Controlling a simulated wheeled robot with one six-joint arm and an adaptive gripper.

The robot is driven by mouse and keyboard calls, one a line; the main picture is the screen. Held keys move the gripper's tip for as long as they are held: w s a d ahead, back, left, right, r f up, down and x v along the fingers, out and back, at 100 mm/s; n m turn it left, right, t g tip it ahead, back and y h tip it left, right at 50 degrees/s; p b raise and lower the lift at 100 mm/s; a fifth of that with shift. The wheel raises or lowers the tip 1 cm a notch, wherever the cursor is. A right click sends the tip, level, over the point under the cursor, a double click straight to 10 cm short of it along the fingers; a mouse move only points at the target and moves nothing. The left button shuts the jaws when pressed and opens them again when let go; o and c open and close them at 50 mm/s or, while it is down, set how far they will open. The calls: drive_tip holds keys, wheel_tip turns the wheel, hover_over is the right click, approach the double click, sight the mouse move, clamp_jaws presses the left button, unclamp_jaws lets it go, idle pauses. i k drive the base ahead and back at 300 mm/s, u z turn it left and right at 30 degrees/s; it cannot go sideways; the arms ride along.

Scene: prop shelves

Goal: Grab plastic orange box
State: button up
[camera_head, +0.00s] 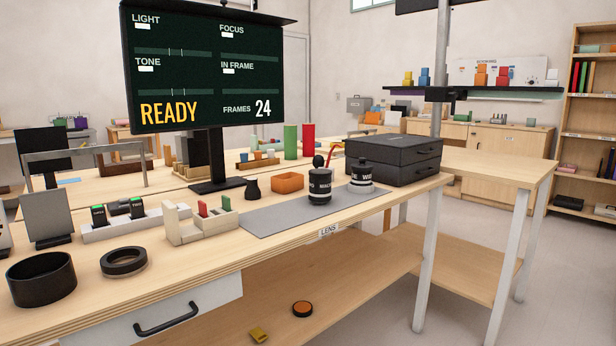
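The orange box (287,182) is a small, open-topped tray-like box. It sits upright on the wooden table (150,262), just behind the grey mat (290,214). A small black vase-shaped piece (252,188) stands to its left. The box's visible side is unobstructed. My gripper is not in view.
A large monitor (205,65) stands behind left on a black foot. Green (291,142) and red (308,140) cylinders stand behind. A cream block holder (200,222) and black rings are at left front. Open floor lies right.

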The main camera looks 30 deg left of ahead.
sight(290, 182)
drive_tip(key=i, duration=1.3)
drive_tip(key=u, duration=1.85)
